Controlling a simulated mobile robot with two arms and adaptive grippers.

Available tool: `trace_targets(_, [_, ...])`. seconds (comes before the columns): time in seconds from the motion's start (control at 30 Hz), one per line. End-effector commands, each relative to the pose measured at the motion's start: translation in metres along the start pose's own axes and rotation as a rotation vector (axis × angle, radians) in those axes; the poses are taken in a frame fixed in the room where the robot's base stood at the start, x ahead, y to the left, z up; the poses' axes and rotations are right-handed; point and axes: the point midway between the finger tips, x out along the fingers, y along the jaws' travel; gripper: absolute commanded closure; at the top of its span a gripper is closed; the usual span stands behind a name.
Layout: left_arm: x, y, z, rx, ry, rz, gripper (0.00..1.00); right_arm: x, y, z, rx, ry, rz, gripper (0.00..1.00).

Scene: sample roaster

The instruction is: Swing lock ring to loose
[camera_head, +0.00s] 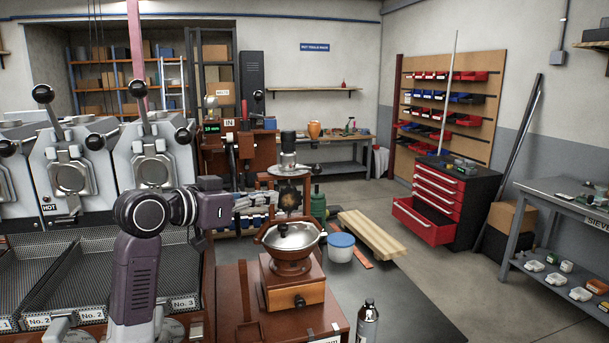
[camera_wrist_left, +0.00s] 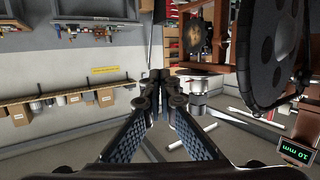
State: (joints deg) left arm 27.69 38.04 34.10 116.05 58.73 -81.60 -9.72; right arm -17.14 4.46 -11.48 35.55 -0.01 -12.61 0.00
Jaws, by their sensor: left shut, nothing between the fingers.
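I cannot pick out the lock ring for certain in either view. In the wrist view a large dark disc (camera_wrist_left: 272,55) with round spots stands at the right, close to the camera. My left gripper (camera_wrist_left: 160,76) is shut and empty, its fingertips together left of this disc and apart from it. In the head view my left wrist (camera_head: 214,209) is at left centre, and its fingers are hard to make out. Beyond it stands a red-brown machine (camera_head: 288,183) with a dark round part and a metal canister on top. My right gripper is in neither view.
White roaster units (camera_head: 153,170) with ball-ended levers stand at the left. A green "10 mm" readout (camera_wrist_left: 298,152) shows at lower right in the wrist view.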

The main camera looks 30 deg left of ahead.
Motion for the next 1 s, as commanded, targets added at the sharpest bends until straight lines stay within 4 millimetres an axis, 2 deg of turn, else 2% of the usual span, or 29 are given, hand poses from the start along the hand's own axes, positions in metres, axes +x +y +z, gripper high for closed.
trace_targets(0.03, [-0.011,-0.003,-0.019,0.007,0.039,0.003,1.0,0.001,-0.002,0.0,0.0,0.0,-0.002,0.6])
trace_targets(0.1, [-0.02,-0.005,-0.034,0.012,0.071,0.01,1.0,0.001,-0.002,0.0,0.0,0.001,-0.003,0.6])
trace_targets(0.17, [-0.024,-0.005,-0.041,0.014,0.085,0.014,1.0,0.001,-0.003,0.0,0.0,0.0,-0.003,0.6])
trace_targets(0.57, [-0.022,-0.005,-0.043,0.013,0.088,0.015,1.0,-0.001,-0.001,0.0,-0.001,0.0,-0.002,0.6])
trace_targets(0.77, [0.005,-0.003,-0.047,0.01,0.086,0.018,1.0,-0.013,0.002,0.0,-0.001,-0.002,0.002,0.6])
trace_targets(1.0, [0.057,-0.002,-0.053,0.008,0.087,0.019,1.0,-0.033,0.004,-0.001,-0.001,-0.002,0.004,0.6])
